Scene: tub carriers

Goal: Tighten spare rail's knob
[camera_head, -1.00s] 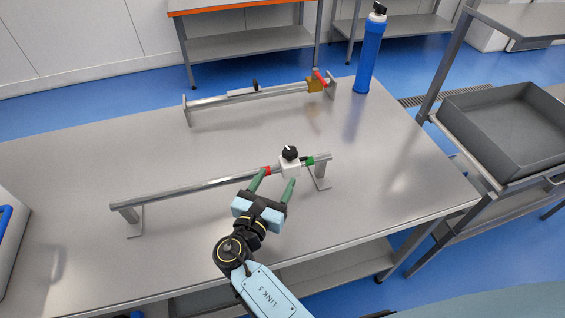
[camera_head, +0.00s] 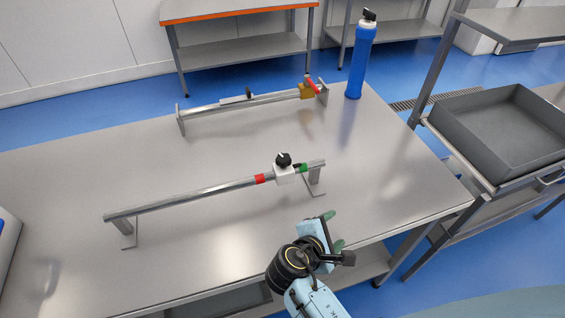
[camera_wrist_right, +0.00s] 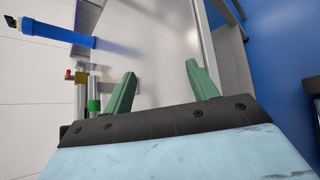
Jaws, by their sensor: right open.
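The front rail (camera_head: 200,194) is a metal bar on two feet, with a red band (camera_head: 260,179) and a green band (camera_head: 304,168). Its white slider (camera_head: 284,178) sits between the bands, with a black knob (camera_head: 283,160) on top. The back rail (camera_head: 205,109) carries a grey sliding piece with a small dark knob (camera_head: 249,91) and a yellow block with a red lever (camera_head: 309,88). I cannot tell which rail is the spare. My right gripper (camera_head: 333,230) is open and empty near the table's front edge, apart from both rails; its green fingers show in the wrist view (camera_wrist_right: 161,72).
A blue cylinder with a black top (camera_head: 361,60) stands at the table's back right corner. A grey tray (camera_head: 470,150) sits on a rack to the right. A white thing with a blue edge shows at the far left (camera_head: 6,240). The table's front middle is clear.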

